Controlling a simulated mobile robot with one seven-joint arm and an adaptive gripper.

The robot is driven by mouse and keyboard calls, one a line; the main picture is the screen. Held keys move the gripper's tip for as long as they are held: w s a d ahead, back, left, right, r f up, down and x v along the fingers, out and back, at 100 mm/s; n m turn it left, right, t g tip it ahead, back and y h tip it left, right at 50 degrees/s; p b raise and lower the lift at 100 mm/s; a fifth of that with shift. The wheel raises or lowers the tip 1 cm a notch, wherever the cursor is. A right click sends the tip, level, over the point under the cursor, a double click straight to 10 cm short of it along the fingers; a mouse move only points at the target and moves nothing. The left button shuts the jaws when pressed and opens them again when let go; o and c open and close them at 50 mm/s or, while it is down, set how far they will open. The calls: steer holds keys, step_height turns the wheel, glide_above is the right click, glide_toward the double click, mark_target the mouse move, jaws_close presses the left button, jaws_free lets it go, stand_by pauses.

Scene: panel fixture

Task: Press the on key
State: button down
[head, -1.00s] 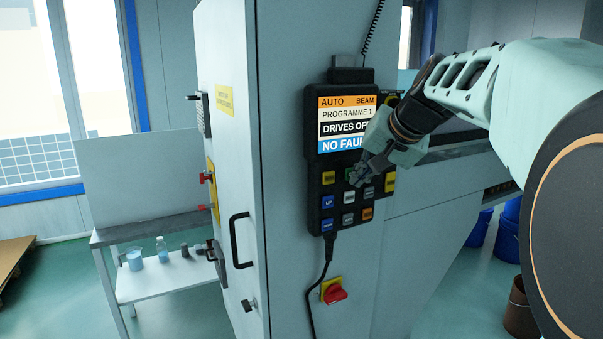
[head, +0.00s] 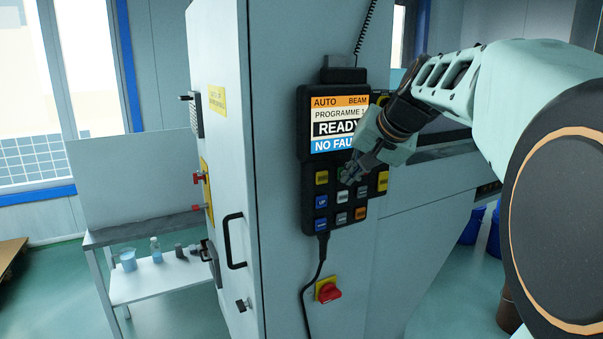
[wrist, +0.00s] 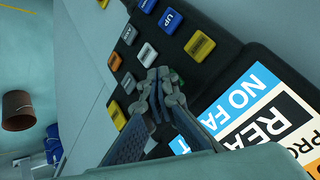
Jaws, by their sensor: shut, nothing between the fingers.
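The black key panel (head: 310,160) hangs on the grey cabinet, with a screen (head: 337,127) reading READY and NO FAULT. Below the screen are rows of coloured keys. My gripper (head: 350,177) is shut and empty, its fingertips at the top key row, over a green key (head: 341,172) that is mostly hidden. Its label cannot be read.
A red rotary switch (head: 329,291) on a yellow plate sits below the panel, beside a hanging black cable (head: 305,292). The cabinet door has a black handle (head: 234,241). A side table (head: 160,283) with bottles stands at left. Blue bins (head: 472,227) are at right.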

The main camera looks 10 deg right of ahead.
stand_by(0.3)
steer(key=shift+s+d+b, duration=0.25)
steer(key=shift+s+b, duration=0.15)
steer(key=shift+s, duration=0.4)
